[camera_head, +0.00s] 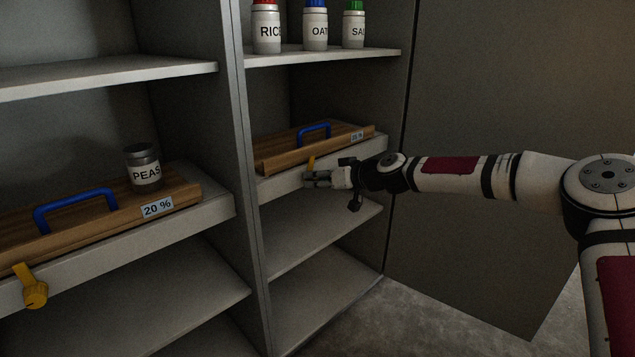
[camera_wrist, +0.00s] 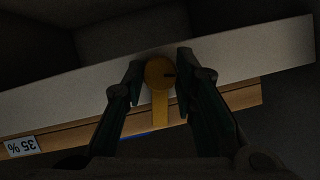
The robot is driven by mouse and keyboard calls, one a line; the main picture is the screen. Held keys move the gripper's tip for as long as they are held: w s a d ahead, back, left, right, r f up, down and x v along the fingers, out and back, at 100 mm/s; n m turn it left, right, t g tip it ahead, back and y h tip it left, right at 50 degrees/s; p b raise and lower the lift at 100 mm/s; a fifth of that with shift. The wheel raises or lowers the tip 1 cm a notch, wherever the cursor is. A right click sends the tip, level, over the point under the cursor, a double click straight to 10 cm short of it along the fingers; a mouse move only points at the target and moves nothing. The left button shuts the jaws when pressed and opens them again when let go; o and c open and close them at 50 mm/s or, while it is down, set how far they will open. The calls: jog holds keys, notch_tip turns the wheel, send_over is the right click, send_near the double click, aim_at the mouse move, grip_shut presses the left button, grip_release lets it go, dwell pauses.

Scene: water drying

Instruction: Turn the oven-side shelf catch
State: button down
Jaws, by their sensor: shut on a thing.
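A yellow catch (camera_head: 311,162) sits on the front edge of the right-hand shelf (camera_head: 283,187). Its lever stands upright in the head view, reaching up to the wooden drawer board; its lower part is hidden by my gripper (camera_head: 314,179). In the wrist view, which is upside down, the catch's round knob (camera_wrist: 159,75) is between my two fingers, shut on it. A second yellow catch (camera_head: 34,289) is on the left-hand shelf edge, its lever tilted up to the left. No oven shows in view.
A wooden board with a blue handle (camera_head: 314,129) lies on the right shelf. On the left board (camera_head: 93,221) stand a blue handle and a PEAS jar (camera_head: 143,168). Several jars stand on the upper shelf (camera_head: 318,58). A cabinet upright (camera_head: 244,150) separates the bays.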

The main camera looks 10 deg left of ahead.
jog(key=m+g+y, duration=0.1)
jog(key=m, duration=0.1)
jog(key=shift+w+f+m+b, duration=0.1)
jog(key=shift+w+m+b, duration=0.05)
jog(key=shift+m+b, duration=0.25)
jog(key=shift+w+d+f+m+g+y+b, duration=0.1)
jog(key=shift+m+g+y+b, duration=0.1)
jog(key=shift+m+y, duration=0.95)
jog(key=shift+s+f+m+g+y+b, duration=0.15)
jog(key=shift+m+y, duration=0.3)
jog(key=shift+m, duration=1.35)
jog(key=shift+w+d+m+g+y+b, duration=0.2)
jog(key=shift+m+y, duration=0.6)
jog(key=shift+m, duration=0.65)
jog(key=shift+a, duration=0.1)
jog(key=c, duration=1.3)
grip_release()
jog(key=v, duration=1.2)
